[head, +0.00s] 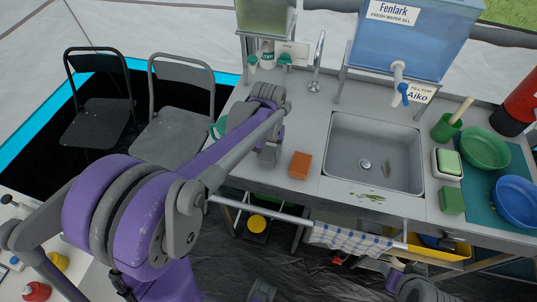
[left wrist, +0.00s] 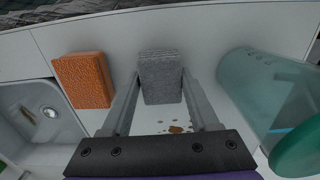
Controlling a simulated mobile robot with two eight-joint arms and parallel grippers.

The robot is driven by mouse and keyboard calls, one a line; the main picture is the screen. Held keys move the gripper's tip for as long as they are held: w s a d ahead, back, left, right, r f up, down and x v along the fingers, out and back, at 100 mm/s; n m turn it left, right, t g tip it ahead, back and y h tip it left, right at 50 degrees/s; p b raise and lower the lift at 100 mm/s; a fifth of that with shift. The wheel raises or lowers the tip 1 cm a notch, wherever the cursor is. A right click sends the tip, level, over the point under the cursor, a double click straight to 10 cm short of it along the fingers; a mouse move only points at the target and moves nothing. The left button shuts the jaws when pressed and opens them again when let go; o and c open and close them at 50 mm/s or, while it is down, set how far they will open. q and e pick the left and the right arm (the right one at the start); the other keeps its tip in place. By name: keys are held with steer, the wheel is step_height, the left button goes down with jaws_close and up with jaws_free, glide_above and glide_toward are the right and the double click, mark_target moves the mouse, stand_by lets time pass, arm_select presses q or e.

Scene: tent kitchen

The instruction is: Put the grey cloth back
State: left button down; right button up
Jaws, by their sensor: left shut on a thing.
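The grey cloth (left wrist: 160,84) shows in the left wrist view as a small folded grey block between my fingers. My left gripper (left wrist: 161,76) is shut on it, with one finger at each side. In the head view my left gripper (head: 268,155) is over the counter, left of the orange sponge (head: 300,165); the cloth is hard to tell from the grey fingers there. I cannot tell whether the cloth touches the counter. My right gripper cannot be made out; only parts of my right arm show low in the head view.
The sink (head: 375,150) is right of the orange sponge. A clear greenish cylinder (left wrist: 262,92) lies close right of the gripper in the wrist view, with brown spots (left wrist: 178,129) on the counter nearby. A checked towel (head: 345,238) hangs on the front rail (head: 275,214).

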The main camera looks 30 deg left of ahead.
mark_target(268, 153)
arm_select(q)
steer(key=shift+f, duration=0.55)
steer(key=shift+c, duration=0.7)
jaws_free()
steer(key=shift+f, duration=0.1)
steer(key=shift+r, duration=0.25)
step_height(268, 153, up, 11)
steer(key=p, duration=0.1)
steer(key=s+d+f+m+t, duration=0.1)
steer(key=s+d+f+t, duration=0.1)
steer(key=s, duration=0.6)
steer(key=s+d+f+m+t, duration=0.1)
steer(key=s+d+f+t, duration=0.2)
steer(key=s, duration=0.4)
step_height(268, 153, down, 2)
steer(key=shift+s+d+f+m, duration=0.15)
steer(key=shift+s+d+m, duration=0.2)
steer(key=shift+d, duration=0.55)
